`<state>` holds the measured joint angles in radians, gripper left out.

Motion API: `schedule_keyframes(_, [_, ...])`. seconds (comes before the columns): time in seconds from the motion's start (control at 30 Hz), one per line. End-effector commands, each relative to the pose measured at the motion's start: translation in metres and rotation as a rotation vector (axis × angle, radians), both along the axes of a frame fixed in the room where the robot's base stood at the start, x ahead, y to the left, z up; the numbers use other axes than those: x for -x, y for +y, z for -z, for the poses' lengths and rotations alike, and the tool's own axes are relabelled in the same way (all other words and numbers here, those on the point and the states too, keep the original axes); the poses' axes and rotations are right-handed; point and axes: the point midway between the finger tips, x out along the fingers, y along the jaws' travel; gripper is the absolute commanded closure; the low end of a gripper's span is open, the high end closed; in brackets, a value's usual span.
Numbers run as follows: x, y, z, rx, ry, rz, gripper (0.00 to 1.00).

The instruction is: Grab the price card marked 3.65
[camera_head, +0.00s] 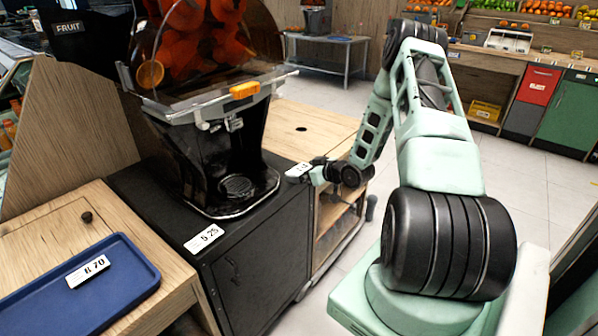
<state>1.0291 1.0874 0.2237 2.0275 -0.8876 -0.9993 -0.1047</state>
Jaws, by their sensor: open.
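A small white price card (298,170) lies at the right corner of the black cabinet top, right by my gripper (312,173). Its print is too small and partly covered to read. My gripper is open, with its fingertips at the card's right end; whether the card is between the fingers I cannot tell. A second white card (204,238) on the cabinet's front edge seems to read 5.25. A third card (88,271), lying in a blue tray, seems to read 8.70. I cannot make out 3.65 on any card.
The black juicer (225,160) with oranges stands on the black cabinet (255,240), left of my gripper. The blue tray (135,283) lies on a wooden counter (60,225) at left. A wooden counter (310,118) with a hole adjoins behind. Tiled floor (505,185) is open at right.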

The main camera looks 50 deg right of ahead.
Motion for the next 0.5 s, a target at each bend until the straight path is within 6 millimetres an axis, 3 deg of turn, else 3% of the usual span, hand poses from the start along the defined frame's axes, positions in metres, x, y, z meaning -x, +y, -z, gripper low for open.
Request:
schedule_keyframes(0.27, [-0.0054,0.0001,0.0027,-0.001,0.0,0.0,0.0])
schedule_keyframes(0.3, [-0.0054,0.0001,0.0026,-0.001,0.0,0.0,0.03])
schedule_keyframes(0.43, [-0.0052,0.0001,0.0025,-0.001,0.0,0.0,0.39])
schedule_keyframes(0.5, [-0.0052,0.0001,0.0025,-0.001,0.0,0.0,0.39])
